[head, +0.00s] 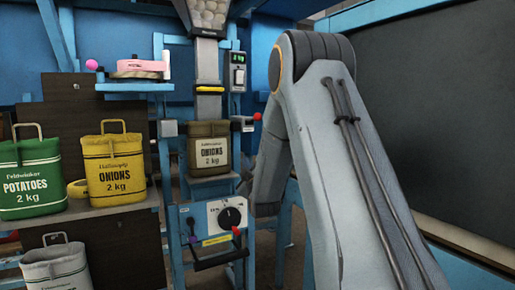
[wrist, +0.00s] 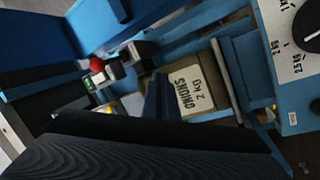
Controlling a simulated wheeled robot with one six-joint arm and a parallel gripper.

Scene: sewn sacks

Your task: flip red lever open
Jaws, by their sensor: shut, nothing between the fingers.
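A red ball knob (head: 257,116) marks a small lever on the right clamp of the filling machine, beside the spout. The red knob also shows in the wrist view (wrist: 97,65), left of the sack. A second, smaller red knob (head: 236,231) sits by the dial lower down. My gripper (wrist: 160,95) appears dark in the wrist view, in front of the sack, and is shut with nothing in it. It is apart from the red clamp knob. In the head view my arm mostly hides it, low and right of the sack.
An olive onions sack (head: 208,158) hangs upright under the spout (head: 208,92). A dial panel (head: 213,217) is below it. Yellow onions (head: 113,172) and green potatoes (head: 30,180) sacks stand on the left shelf. A pink-topped device (head: 140,67) sits on the upper shelf.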

